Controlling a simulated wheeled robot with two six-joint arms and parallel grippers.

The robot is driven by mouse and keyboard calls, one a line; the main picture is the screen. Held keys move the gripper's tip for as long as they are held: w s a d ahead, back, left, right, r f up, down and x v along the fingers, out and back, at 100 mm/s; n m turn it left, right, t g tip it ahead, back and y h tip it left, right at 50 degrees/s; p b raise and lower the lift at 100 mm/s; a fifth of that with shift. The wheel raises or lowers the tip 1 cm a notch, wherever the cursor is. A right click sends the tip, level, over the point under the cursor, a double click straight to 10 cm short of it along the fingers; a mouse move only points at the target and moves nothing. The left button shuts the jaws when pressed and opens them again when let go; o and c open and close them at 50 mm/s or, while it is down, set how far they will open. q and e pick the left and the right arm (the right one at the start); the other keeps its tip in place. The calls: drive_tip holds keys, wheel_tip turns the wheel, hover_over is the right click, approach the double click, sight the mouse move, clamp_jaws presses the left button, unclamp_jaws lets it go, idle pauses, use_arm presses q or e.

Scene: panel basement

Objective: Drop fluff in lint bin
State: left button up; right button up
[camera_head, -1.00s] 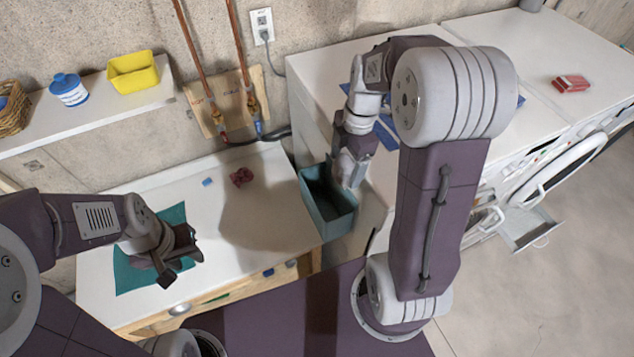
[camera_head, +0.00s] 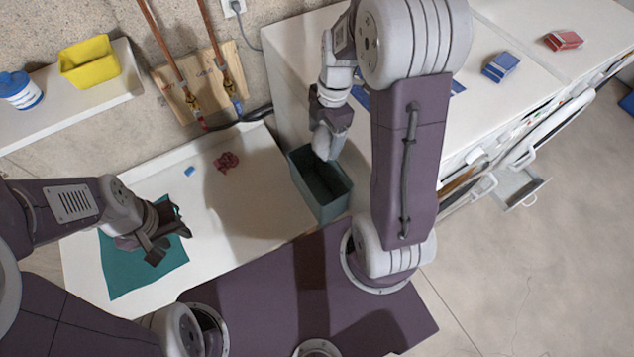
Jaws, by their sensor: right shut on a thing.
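The lint bin (camera_head: 333,207) is an open teal box at the right end of the white worktop, beside the white machine. My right gripper (camera_head: 323,143) points down over the bin's back part and is shut on the pale grey fluff (camera_head: 321,144). The fluff shows at the fingertips near the bin's rim; I cannot tell its exact height above the rim. My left gripper (camera_head: 168,236) is open and empty above a teal cloth (camera_head: 143,280) on the worktop.
The worktop (camera_head: 255,198) holds a crumpled red cloth (camera_head: 227,162) and a small blue piece (camera_head: 190,171). White machines (camera_head: 500,100) stand right, with a blue box (camera_head: 500,67) and a red box (camera_head: 563,40) on top. A shelf holds a yellow tub (camera_head: 90,62) and a blue-lidded jar (camera_head: 20,91).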

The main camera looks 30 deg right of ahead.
drive_tip(key=shift+f, duration=0.75)
drive_tip(key=shift+s, duration=0.1)
drive_tip(key=o, duration=1.2)
drive_tip(key=shift+o, duration=0.2)
